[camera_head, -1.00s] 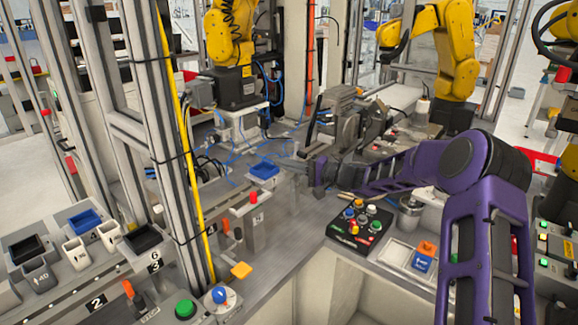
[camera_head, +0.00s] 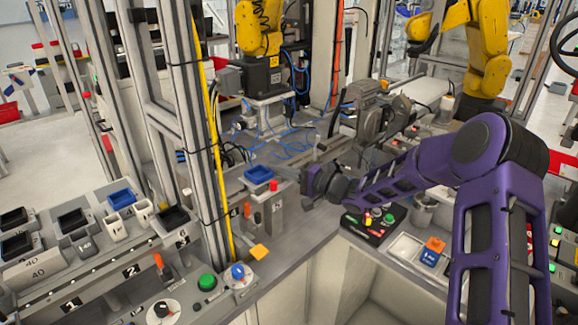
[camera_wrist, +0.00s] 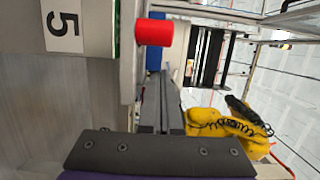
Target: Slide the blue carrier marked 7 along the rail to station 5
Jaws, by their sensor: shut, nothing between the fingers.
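A blue carrier (camera_head: 259,174) sits on the narrow rail section beyond the yellow post. Its number is too small to read. Another blue carrier (camera_head: 121,198) stands in the left row; its mark is also unreadable. In the wrist view a plate reading 5 (camera_wrist: 65,32), tilted sideways, is on a grey block at the upper left. A red knob (camera_wrist: 153,33) is beside it, with a blue patch (camera_wrist: 154,58) partly hidden behind the knob. My gripper (camera_head: 308,188) is shut and empty, to the right of the nearer red knob (camera_head: 273,185) and the blue carrier.
Black carriers (camera_head: 173,217) and grey and white ones line the left rail. A metal upright with a yellow strip (camera_head: 209,130) crosses near them. A button box (camera_head: 375,222) is below my arm. An orange lever (camera_head: 246,210) stands near the rail.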

